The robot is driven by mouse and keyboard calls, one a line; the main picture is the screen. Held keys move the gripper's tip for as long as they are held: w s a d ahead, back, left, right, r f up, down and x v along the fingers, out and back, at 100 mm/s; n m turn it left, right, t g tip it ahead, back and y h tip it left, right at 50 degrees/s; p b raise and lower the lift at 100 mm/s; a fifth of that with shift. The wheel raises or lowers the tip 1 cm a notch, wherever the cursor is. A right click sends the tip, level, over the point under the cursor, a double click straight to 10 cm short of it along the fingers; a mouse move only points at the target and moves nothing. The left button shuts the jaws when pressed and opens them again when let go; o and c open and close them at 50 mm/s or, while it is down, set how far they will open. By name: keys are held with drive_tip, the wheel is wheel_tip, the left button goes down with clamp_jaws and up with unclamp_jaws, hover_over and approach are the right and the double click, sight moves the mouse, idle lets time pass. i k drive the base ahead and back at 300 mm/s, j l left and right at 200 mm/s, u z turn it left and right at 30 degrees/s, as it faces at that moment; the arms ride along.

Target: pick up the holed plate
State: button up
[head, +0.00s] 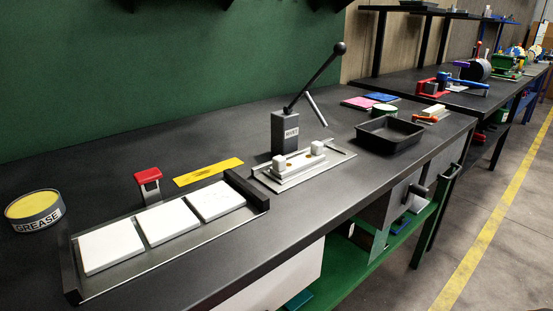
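No plate with clearly visible holes can be made out. A flat yellow strip (208,172) with small dark marks lies on the dark bench behind the tray; I cannot tell if the marks are holes. A pale plate (291,169) with small orange-brown spots lies in the fixture under the press, between two whitish blocks; whether it has holes is too small to tell. Three plain white square plates (171,221) lie in a row in a metal tray (190,246) at the front left. My gripper is not in view.
A press marked RIVET (285,132) with a raised lever stands mid-bench. A grease tin (35,211) and a red-topped block (149,184) stand left. A black bin (389,134) is near the right front edge. The bench (338,190) is clear along its front.

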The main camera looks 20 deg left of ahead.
sight(286, 171)
drive_tip(key=j+u, duration=0.1)
drive_tip(key=u, duration=0.85)
drive_tip(key=i+j+z, duration=0.1)
drive_tip(key=z, duration=0.3)
drive_tip(key=i+j+z, duration=0.1)
drive_tip(key=j+z, duration=0.15)
drive_tip(key=z, duration=0.2)
drive_tip(key=j+z, duration=0.2)
drive_tip(key=z, duration=0.2)
